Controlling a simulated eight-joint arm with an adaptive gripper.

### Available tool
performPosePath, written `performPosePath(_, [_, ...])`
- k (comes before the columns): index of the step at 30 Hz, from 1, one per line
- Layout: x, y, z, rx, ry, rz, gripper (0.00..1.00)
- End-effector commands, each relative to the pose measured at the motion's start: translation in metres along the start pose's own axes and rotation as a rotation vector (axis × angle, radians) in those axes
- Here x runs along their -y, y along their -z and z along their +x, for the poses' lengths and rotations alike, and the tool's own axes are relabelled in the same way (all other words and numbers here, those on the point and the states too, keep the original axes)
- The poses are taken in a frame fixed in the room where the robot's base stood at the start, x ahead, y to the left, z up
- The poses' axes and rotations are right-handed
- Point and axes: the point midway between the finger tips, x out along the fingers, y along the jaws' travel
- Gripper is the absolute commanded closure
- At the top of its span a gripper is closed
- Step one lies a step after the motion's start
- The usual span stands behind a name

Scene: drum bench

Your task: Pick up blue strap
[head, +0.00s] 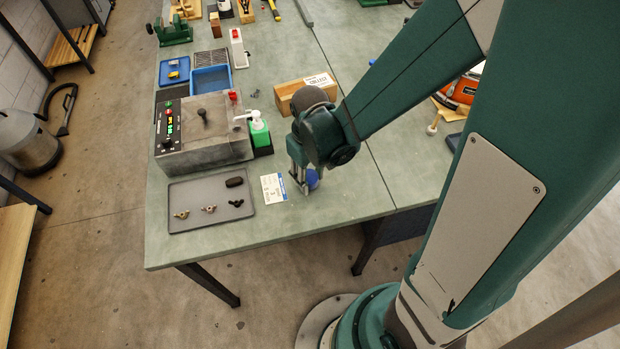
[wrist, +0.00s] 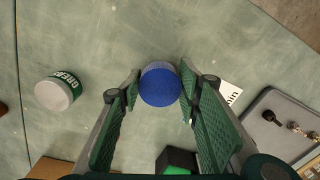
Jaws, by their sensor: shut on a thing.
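The blue strap (wrist: 160,86) is a round blue roll, seen from above in the wrist view. My gripper (wrist: 160,92) has one finger on each side of it, and the fingertips are closed on its sides. In the head view my gripper (head: 304,184) is low at the front part of the bench, and part of the blue strap (head: 313,179) shows beside the fingers. The fingers hide the rest of it there. I cannot tell whether it touches the bench top.
A white card (head: 274,187) lies just left of my gripper. Left of it is a grey tray (head: 210,223) with small parts. A grease tin (wrist: 58,92) stands left in the wrist view.

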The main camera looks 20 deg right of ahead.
Motion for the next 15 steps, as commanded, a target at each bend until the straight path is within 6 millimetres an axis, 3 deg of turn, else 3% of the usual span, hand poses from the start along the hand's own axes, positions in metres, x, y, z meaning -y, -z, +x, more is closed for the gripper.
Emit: performPosePath(15, [0.000,-0.001,-0.058,0.000,0.000,0.000,0.78])
